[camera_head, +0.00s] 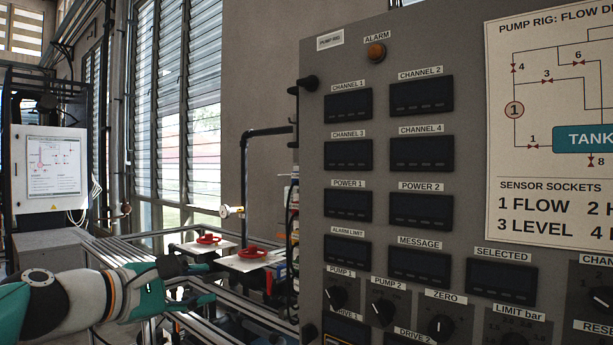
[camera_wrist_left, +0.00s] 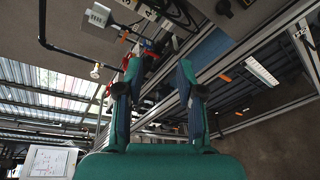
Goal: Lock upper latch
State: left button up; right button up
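The upper latch (camera_head: 309,82) is a small black handle at the top left edge of the grey pump-rig panel (camera_head: 350,60). It points sideways toward the left, over the panel's edge. A second black latch (camera_head: 309,331) shows at the lower left edge. My left gripper (camera_head: 208,283) is left of the panel and well below the upper latch, apart from it. In the left wrist view its two fingers (camera_wrist_left: 160,85) are spread with nothing between them. I cannot make out the upper latch for certain in that view. My right gripper is in neither view.
Metal rails (camera_head: 130,250) and red valve handwheels (camera_head: 252,252) lie around and behind the left gripper. A black pipe (camera_head: 246,180) rises left of the panel. Knobs (camera_head: 383,306) stick out low on the panel front. The space before the upper panel is clear.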

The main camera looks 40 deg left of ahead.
aim_at(303, 82)
pick_arm(q)
jog(key=w+r+m+t+p, duration=0.1)
jog(key=w+r+m+p, duration=0.15)
jog(key=r+p, duration=0.7)
jog(key=w+r+m+t+p, duration=0.1)
jog(key=w+r+m+p, duration=0.15)
jog(key=r, duration=1.45)
jog(key=w+d+r+m+h+p, duration=0.2)
jog(key=d+r+m+p, duration=0.1)
jog(key=d+r+p, duration=0.4)
jog(key=shift+h, duration=0.3)
jog(key=w, duration=0.3)
jog(key=w+r+p, duration=0.1)
jog(key=w, duration=0.2)
jog(key=w+d+p, duration=0.1)
jog(key=w, duration=0.3)
jog(key=shift+r, duration=0.2)
jog(key=shift+w+f, duration=0.1)
jog(key=shift+w, duration=0.05)
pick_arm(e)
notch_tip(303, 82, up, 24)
pick_arm(q)
jog(key=c, duration=0.7)
grip_shut()
